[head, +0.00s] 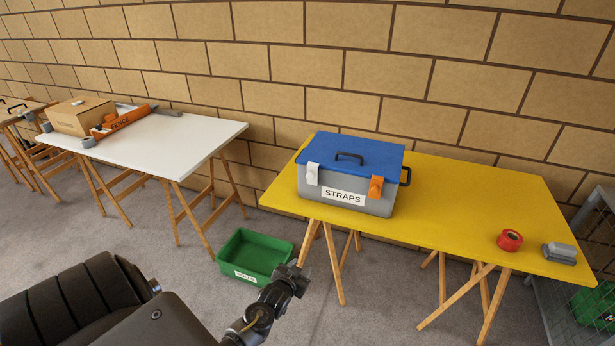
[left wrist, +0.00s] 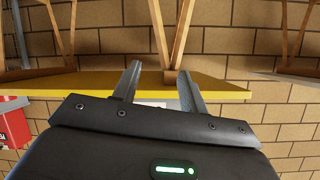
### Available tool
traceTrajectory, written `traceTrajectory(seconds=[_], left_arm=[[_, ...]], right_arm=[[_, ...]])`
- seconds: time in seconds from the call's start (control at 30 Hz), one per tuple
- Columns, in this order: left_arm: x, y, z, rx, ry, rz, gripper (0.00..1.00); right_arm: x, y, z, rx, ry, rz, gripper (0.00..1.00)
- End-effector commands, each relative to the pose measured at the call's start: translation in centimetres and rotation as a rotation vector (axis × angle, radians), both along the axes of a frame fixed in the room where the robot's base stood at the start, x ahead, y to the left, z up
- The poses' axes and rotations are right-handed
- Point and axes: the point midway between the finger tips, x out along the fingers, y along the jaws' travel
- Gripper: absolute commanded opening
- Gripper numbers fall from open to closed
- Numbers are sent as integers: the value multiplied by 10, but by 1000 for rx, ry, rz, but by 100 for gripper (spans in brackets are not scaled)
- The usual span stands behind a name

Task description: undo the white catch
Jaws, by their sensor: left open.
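The white catch (head: 312,174) is on the front left of a grey box (head: 332,187) labelled STRAPS, just under the front edge of its blue lid (head: 352,150). The lid is down. The catch lies against the box front; it is too small to tell how firmly it is fastened. An orange catch (head: 376,187) is on the front right. My left gripper (head: 292,277) is open and empty, below and in front of the box, apart from it. Its two spread fingers show in the left wrist view (left wrist: 158,88). My right gripper is not in view.
The box stands on a yellow trestle table (head: 470,208), with a red tape roll (head: 510,240) and a grey case (head: 559,253) at its right end. A green bin (head: 254,254) is on the floor behind my gripper. A white table (head: 190,135) stands left.

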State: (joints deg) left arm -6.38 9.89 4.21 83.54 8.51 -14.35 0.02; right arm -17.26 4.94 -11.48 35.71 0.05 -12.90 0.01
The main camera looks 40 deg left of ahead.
Motion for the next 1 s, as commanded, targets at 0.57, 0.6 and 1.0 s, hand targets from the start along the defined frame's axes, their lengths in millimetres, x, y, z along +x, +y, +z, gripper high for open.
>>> traceTrajectory(seconds=[0.57, 0.6, 1.0], left_arm=[[48, 53, 234, 75, -427, 98, 43], [51, 54, 234, 75, -427, 98, 43], [112, 79, 234, 75, -424, 98, 43]], right_arm=[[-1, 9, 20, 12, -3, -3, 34], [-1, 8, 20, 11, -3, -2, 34], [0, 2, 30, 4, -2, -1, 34]])
